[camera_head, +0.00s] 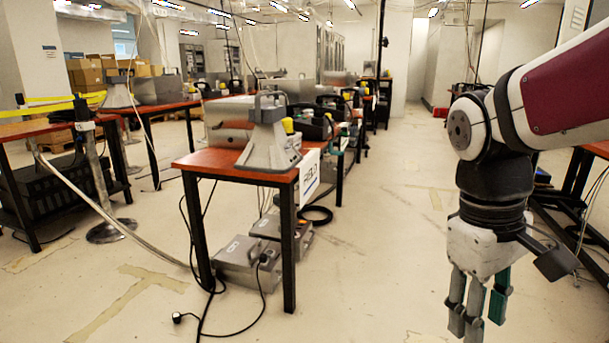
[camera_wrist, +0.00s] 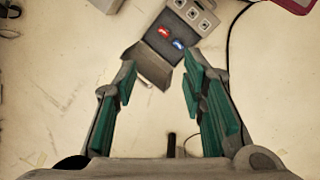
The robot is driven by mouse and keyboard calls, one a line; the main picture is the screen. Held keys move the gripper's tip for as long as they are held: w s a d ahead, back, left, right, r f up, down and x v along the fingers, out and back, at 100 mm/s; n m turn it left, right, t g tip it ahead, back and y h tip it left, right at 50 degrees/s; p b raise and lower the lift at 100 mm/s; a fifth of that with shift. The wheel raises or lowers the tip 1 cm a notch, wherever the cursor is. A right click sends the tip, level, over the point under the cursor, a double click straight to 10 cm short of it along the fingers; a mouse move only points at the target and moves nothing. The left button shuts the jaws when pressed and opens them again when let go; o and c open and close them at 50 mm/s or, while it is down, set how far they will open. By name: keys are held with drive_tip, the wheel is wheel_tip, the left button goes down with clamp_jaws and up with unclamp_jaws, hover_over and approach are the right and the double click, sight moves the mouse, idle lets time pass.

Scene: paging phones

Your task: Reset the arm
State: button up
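My arm comes in from the right side of the head view, with my gripper (camera_head: 478,312) hanging fingers down over the pale floor, right of the red-topped table. In the wrist view my gripper (camera_wrist: 160,62) has its two green-padded fingers spread apart, with nothing held between them.
A red-topped table (camera_head: 222,160) with a grey telephone-like device (camera_head: 270,135) stands left of my arm. Grey boxes (camera_head: 245,262) and black cables lie under it. Another table (camera_head: 60,127) stands at the left. The floor (camera_head: 380,240) between the table and my gripper is clear.

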drive_tip(key=s+a+f+m+t+y, duration=0.1)
drive_tip(key=s+a+m+y, duration=0.2)
drive_tip(key=s, duration=1.4)
wheel_tip(320, 180, up, 38)
drive_tip(key=m+t+h+p, duration=0.1)
drive_tip(key=t+p, duration=0.3)
drive_tip(key=p, duration=3.3)
drive_tip(key=shift+w+r, duration=0.2)
drive_tip(key=shift+w, duration=0.05)
drive_tip(key=shift+p, duration=0.3)
drive_tip(key=shift+c, duration=0.6)
